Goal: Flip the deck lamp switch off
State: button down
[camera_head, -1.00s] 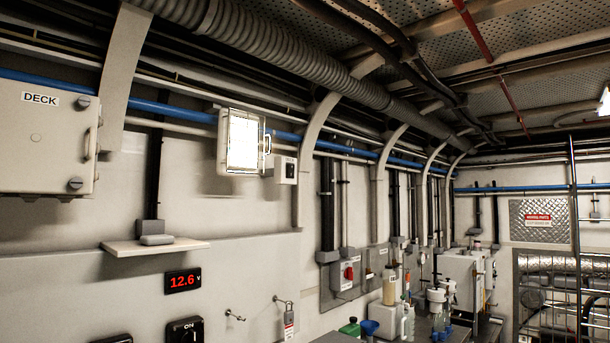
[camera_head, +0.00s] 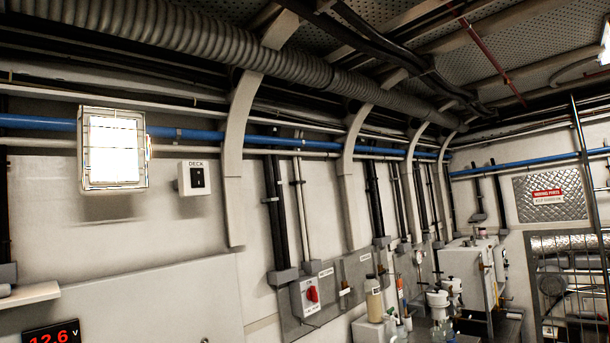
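The deck lamp switch is a small pale box (camera_head: 194,178) on the wall at left centre, with the label DECK above it and a dark rocker (camera_head: 197,177) on its face. I cannot tell the rocker's position at this size. The lit lamp (camera_head: 113,149), a bright white rectangle in a wire-guarded frame, is on the wall just left of the switch. My gripper does not show in this view.
A blue pipe (camera_head: 300,142) runs along the wall above the switch. A curved pale rib (camera_head: 236,170) stands right of it. A box with a red rotary switch (camera_head: 311,294) is lower right. A small shelf (camera_head: 28,294) and a red 12.6 V display (camera_head: 52,336) are lower left. Bottles and equipment stand right of centre.

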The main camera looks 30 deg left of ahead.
aim_at(197, 174)
jog(key=z, duration=0.1)
jog(key=i, duration=1.3)
jog(key=u, duration=0.6)
jog(key=i, duration=0.7)
jog(key=u, duration=0.4)
